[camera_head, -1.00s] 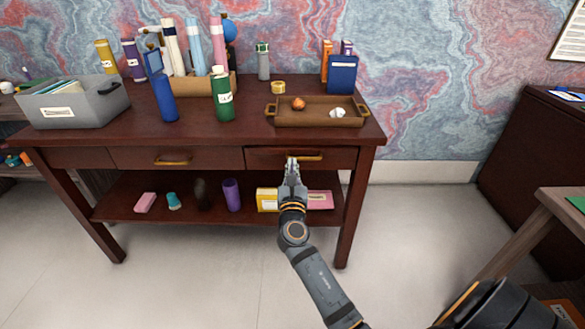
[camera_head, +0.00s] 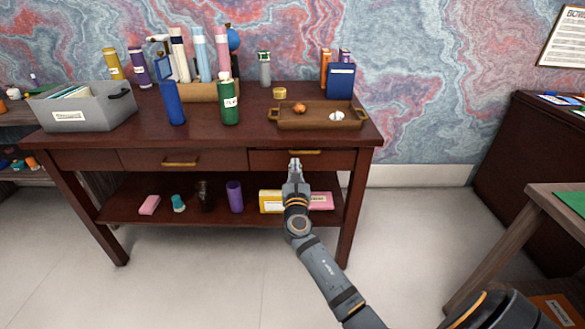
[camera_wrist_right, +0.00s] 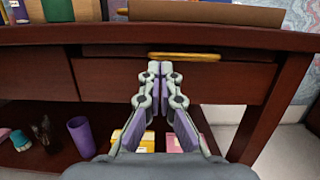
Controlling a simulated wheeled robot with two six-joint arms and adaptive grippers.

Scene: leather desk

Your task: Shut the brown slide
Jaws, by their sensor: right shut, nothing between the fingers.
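The brown slide looks like a drawer in the dark wood desk. The right drawer (camera_head: 325,160) has a brass handle (camera_head: 304,152) and looks flush or nearly flush with the desk front; I cannot tell if a small gap is left. In the right wrist view the drawer front (camera_wrist_right: 240,80) and its brass handle (camera_wrist_right: 195,57) are straight ahead. My right gripper (camera_head: 295,164) is shut and empty, its tips (camera_wrist_right: 160,68) just in front of the drawer, slightly left of the handle's middle. Contact is unclear. It hides part of the drawer. My left gripper is not in view.
A left drawer (camera_head: 215,160) with a brass handle looks shut. The desktop (camera_head: 250,125) holds a grey bin (camera_head: 95,110), bottles and a brown tray (camera_head: 315,124). Several items lie on the lower shelf (camera_head: 215,204). A side table (camera_head: 535,225) stands at right; the floor in front is free.

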